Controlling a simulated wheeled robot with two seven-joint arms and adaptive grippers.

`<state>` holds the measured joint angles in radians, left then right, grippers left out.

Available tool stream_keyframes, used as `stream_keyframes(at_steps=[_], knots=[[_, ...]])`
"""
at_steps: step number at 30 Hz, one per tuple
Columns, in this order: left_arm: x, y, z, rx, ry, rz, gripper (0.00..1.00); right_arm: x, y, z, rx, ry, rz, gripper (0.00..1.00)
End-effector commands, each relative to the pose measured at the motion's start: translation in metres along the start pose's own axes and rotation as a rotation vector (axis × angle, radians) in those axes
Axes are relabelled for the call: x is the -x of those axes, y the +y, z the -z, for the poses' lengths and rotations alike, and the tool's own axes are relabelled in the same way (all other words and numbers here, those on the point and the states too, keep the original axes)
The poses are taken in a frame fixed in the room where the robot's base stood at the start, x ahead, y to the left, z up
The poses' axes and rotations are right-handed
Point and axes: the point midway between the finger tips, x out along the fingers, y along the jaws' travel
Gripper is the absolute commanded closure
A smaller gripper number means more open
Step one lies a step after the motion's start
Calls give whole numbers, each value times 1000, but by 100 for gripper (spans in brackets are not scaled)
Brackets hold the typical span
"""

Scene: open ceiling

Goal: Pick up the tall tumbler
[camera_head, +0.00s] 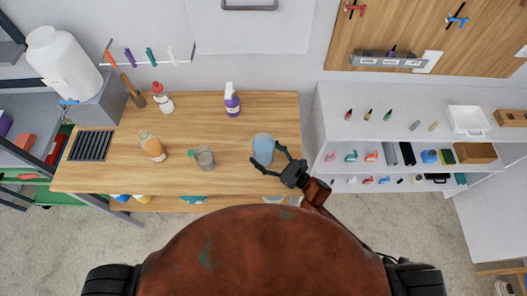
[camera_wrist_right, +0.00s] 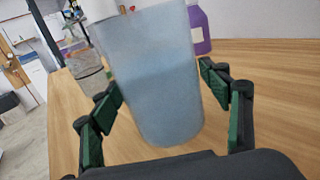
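The tall tumbler (camera_head: 263,149) is a translucent pale blue cup standing on the right part of the wooden table (camera_head: 230,180). My right gripper (camera_head: 268,160) is open, with its fingers spread to either side of the tumbler. In the right wrist view the tumbler (camera_wrist_right: 157,75) fills the middle between the two green-padded fingers (camera_wrist_right: 172,105), and gaps show on both sides near the fingertips. My left gripper is not in either view.
A clear cup (camera_head: 203,157) and an orange-labelled bottle (camera_head: 153,147) stand to the left on the table. A purple spray bottle (camera_head: 232,100) and a red-capped bottle (camera_head: 162,98) are behind. A white shelf (camera_head: 400,130) with small items stands right of the table.

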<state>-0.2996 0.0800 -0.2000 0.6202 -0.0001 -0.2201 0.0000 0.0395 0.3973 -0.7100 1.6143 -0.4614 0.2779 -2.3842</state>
Motion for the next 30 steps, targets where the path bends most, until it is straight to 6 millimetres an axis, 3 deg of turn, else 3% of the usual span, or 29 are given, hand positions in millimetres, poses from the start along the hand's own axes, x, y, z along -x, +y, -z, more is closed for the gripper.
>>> stream_keyframes(at_steps=[22, 30], knots=[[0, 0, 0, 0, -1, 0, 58, 0, 0, 0, 0, 0, 0, 83], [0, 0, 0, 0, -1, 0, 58, 0, 0, -2, 1, -4, -1, 83]])
